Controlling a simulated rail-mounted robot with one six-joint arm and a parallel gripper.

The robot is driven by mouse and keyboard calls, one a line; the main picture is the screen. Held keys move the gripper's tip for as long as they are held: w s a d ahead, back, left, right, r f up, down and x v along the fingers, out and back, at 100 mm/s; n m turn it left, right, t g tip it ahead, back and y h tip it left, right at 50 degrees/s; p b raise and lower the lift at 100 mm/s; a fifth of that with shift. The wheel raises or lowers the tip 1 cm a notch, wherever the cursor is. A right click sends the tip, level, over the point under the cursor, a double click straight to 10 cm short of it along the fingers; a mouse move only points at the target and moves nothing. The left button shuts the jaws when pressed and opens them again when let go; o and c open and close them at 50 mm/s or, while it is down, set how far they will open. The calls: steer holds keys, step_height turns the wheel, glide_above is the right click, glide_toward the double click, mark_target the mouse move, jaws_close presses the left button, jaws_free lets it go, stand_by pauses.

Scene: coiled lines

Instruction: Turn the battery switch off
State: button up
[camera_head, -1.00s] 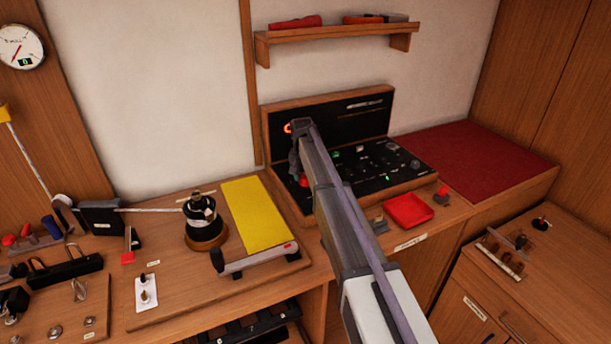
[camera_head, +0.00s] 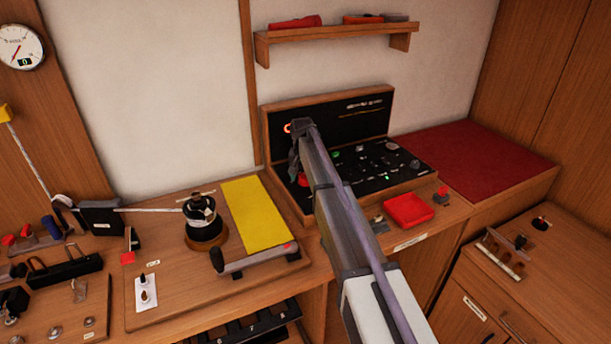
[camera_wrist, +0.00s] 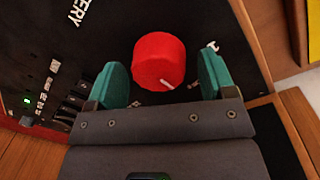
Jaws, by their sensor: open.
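The battery switch (camera_wrist: 158,60) is a round red knob with a white pointer line on a black panel, under white lettering that reads "TERY" at its visible end. In the head view a bit of red (camera_head: 303,180) shows beside my arm at the panel's left, with the rest hidden. My gripper (camera_wrist: 160,82) is open in the wrist view. Its two teal fingers stand on either side of the knob's lower part, with a visible gap at the left finger; the right finger is close to the knob. I cannot tell whether it touches.
The black panel (camera_head: 345,118) sits in a wooden case, with small switches and a green light to the right of my arm. A red tray (camera_head: 408,209) lies in front of it. A winch (camera_head: 203,222) and a yellow mat (camera_head: 254,214) are on the left bench.

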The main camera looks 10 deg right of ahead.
step_height(320, 180, up, 11)
steer(key=p, duration=1)
steer(key=shift+a+f+p, duration=0.15)
steer(key=shift+a+p, duration=0.15)
steer(key=shift+p, duration=0.05)
steer(key=shift+w, duration=0.1)
steer(key=s+f+n+b, duration=0.2)
steer(key=s+n, duration=0.1)
steer(key=s, duration=3.8)
steer(key=shift+d+n+y, duration=0.3)
steer(key=shift+d+n, duration=0.1)
